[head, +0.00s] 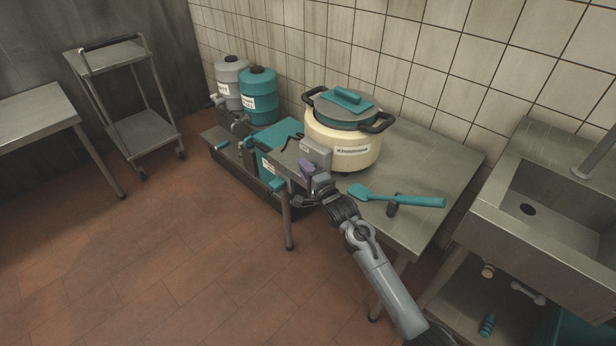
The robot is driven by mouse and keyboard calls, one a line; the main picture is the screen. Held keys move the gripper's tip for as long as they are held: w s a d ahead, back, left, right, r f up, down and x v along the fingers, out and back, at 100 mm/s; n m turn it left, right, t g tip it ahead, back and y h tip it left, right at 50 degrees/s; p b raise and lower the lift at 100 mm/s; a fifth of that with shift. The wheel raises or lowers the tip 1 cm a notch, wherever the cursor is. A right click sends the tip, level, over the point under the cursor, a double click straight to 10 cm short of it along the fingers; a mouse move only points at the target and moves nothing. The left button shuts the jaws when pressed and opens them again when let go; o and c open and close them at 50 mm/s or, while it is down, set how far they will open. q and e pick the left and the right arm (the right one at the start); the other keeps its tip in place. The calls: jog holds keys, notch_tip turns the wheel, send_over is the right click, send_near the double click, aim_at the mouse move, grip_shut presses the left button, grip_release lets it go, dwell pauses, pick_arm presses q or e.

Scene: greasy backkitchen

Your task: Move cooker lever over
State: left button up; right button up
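The cooker (343,138) is a cream pot with a grey-teal lid, black side handles and a name label, standing on the steel table. A grey box (316,152) sits at its front left. A small purple piece (306,167), which may be the lever, shows just below the box. My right gripper (312,192) is at the table's front edge, just below the purple piece. I cannot tell whether they touch or whether the fingers are open or shut. My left gripper is not in view.
Teal and grey drums (259,97) stand left. A sink (545,205) is at right; a trolley (140,130) stands back left. The floor is clear at left.

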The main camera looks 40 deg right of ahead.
jog(key=shift+r, duration=0.2)
jog(key=shift+s+a+f, duration=0.1)
jog(key=shift+a+f, duration=0.2)
jog(key=shift+f, duration=0.6)
jog(key=shift+c, duration=0.3)
jog(key=shift+f, duration=0.85)
jog(key=shift+f, duration=0.1)
